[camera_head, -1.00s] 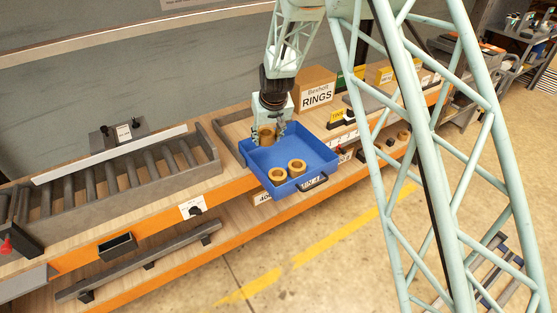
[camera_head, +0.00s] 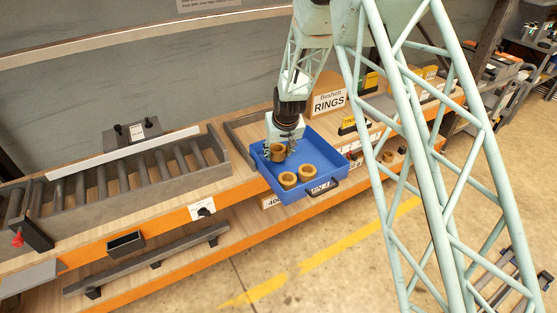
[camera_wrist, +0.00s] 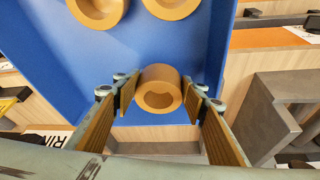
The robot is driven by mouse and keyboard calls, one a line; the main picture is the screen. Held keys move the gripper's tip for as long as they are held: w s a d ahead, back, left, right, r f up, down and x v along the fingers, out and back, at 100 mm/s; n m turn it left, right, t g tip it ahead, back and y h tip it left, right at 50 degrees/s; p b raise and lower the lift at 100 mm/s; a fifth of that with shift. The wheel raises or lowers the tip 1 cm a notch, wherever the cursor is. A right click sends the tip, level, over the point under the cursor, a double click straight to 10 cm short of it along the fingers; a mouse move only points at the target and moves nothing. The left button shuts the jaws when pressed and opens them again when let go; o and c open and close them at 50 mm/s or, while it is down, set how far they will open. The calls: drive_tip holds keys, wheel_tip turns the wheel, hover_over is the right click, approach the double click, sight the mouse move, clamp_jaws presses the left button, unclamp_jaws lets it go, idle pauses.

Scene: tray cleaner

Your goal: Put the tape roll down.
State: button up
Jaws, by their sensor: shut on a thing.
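The tape roll (camera_head: 277,152) is a tan-brown ring held over the left part of the blue tray (camera_head: 321,151). In the wrist view the roll (camera_wrist: 158,90) sits between the fingers of my gripper (camera_wrist: 160,95), which is shut on it. Two more tan rolls (camera_head: 288,180) (camera_head: 306,171) lie close together on the tray floor near its front; they also show at the top of the wrist view (camera_wrist: 97,10). I cannot tell whether the held roll touches the tray floor.
A cardboard box marked RINGS (camera_head: 327,100) stands behind the tray. A grey roller conveyor (camera_head: 130,185) lies to the left on the wooden shelf. The tray floor between the held roll and the right wall is clear.

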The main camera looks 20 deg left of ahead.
sight(278, 159)
drive_tip(key=shift+f, duration=1.7)
drive_tip(key=shift+f+b, duration=0.25)
drive_tip(key=shift+b, duration=0.1)
drive_tip(key=o, duration=0.9)
drive_tip(key=shift+r, duration=0.2)
drive_tip(key=shift+r, duration=0.15)
drive_tip(key=shift+p+v, duration=0.6)
drive_tip(key=shift+v, duration=5.3)
